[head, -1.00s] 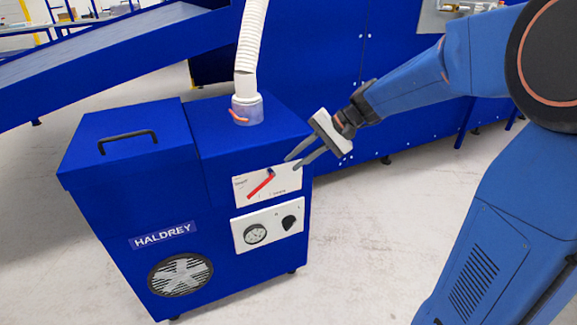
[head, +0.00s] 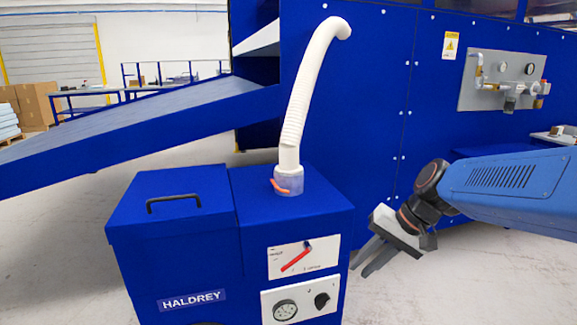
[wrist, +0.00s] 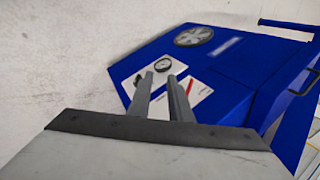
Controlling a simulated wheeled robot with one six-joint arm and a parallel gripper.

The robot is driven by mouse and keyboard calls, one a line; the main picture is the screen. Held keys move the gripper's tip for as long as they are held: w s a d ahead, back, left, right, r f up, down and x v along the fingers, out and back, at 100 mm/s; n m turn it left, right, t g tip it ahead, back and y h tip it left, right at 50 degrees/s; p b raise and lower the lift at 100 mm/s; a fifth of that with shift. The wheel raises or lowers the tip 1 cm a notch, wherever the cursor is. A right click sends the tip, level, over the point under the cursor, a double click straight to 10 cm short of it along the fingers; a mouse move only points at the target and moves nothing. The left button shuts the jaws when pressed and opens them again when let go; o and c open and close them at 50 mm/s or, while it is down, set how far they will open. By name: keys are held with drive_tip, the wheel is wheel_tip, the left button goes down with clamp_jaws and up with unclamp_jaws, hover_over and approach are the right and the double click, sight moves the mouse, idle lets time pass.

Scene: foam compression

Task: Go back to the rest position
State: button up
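My gripper (head: 368,260) is to the right of the blue HALDREY machine's front panels in the head view, apart from them as far as I can tell. Its two grey fingers point down and left with a gap between them, and nothing is held. In the wrist view the fingers (wrist: 161,77) overlap the machine's white panels in the picture. The machine (head: 190,255) carries a panel with a red lever (head: 297,258), a gauge (head: 285,309) and a black knob (head: 321,300). The gauge also shows in the wrist view (wrist: 162,64).
A white hose (head: 308,95) rises from the machine's top, with an orange clip (head: 281,187) at its collar. A blue sloped chute (head: 120,120) is at the left. A large blue cabinet wall (head: 350,110) stands behind. Pale floor (head: 480,270) is clear at the right.

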drive_tip(key=s+d+f+n+t+h, duration=0.1)
drive_tip(key=s+d+h, duration=0.1)
drive_tip(key=s+d, duration=0.3)
drive_tip(key=s+d+f+n+t+h, duration=0.1)
drive_tip(key=s+d, duration=0.4)
drive_tip(key=s, duration=0.6)
drive_tip(key=shift+s+d+f+n+t+h, duration=0.2)
drive_tip(key=shift+d+f+n+t+h, duration=0.3)
drive_tip(key=shift+h, duration=0.8)
drive_tip(key=shift+a+r, duration=0.2)
